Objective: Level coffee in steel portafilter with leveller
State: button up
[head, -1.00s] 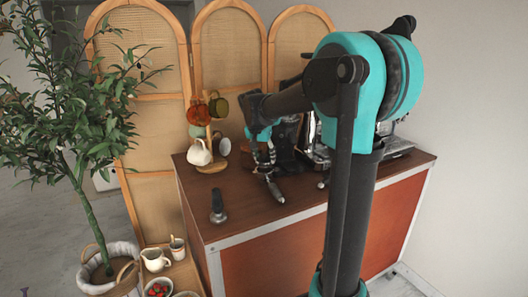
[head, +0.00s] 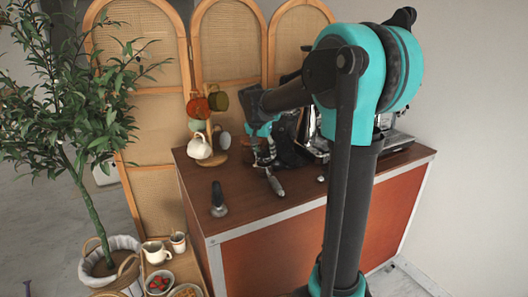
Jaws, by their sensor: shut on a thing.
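My gripper (head: 264,160) is over the left part of the cart top, pointing down and shut. What it holds is small and mostly hidden by the fingers; it fits the leveller, but its shape is not clear. A steel portafilter (head: 276,186) lies on the wooden top directly below the gripper, its handle toward the front edge. Its basket end is hidden under the gripper, so the coffee does not show. I cannot tell whether the held thing touches the basket.
A dark-handled tool with a round base (head: 218,201) stands near the cart's front left corner. A mug tree (head: 208,130) with several mugs is behind it. The espresso machine (head: 388,138) is at the right. A small metal thing (head: 321,179) lies right of the portafilter.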

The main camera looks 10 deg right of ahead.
jog(key=shift+f, duration=0.95)
dwell(2.9)
jog(key=shift+n, duration=0.5)
